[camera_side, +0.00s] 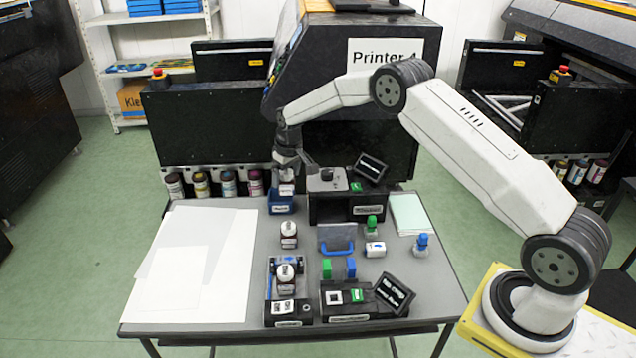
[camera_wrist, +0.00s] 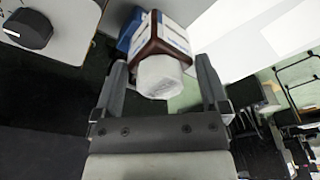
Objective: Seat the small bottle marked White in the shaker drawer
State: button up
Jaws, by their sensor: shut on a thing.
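My gripper (camera_side: 288,170) is at the back of the table, pointing down, shut on a small white-capped bottle (camera_side: 287,188). In the wrist view the bottle (camera_wrist: 172,36), with brown edges and a white label, sits between my fingers (camera_wrist: 161,64). Its marking is not readable. A similar bottle (camera_side: 289,240) stands alone mid-table. Another bottle (camera_side: 286,286) stands in a black and blue holder (camera_side: 270,311) at the front. I cannot tell which unit is the shaker drawer.
A black unit (camera_side: 325,211) with a small screen stands right of the bin. Another black unit (camera_side: 333,304) with a tilted screen is at the front. White sheets (camera_side: 200,265) cover the left.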

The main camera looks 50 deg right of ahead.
notch_tip(320, 180, up, 3)
jog(key=shift+f, duration=0.2)
jog(key=shift+s+d+f+n, duration=0.1)
jog(key=shift+s+d+n, duration=0.05)
jog(key=shift+s+n, duration=0.15)
jog(key=s+d+n+g+y, duration=0.2)
jog(key=s+d+n, duration=0.2)
jog(key=s+n, duration=1.1)
notch_tip(320, 180, down, 7)
jog(key=w+n, duration=0.2)
jog(key=shift+f, duration=0.1)
jog(key=shift+f, duration=2.45)
jog(key=shift+f, duration=0.7)
dwell(1.6)
jog(key=o, duration=1)
jog(key=shift+s, duration=0.1)
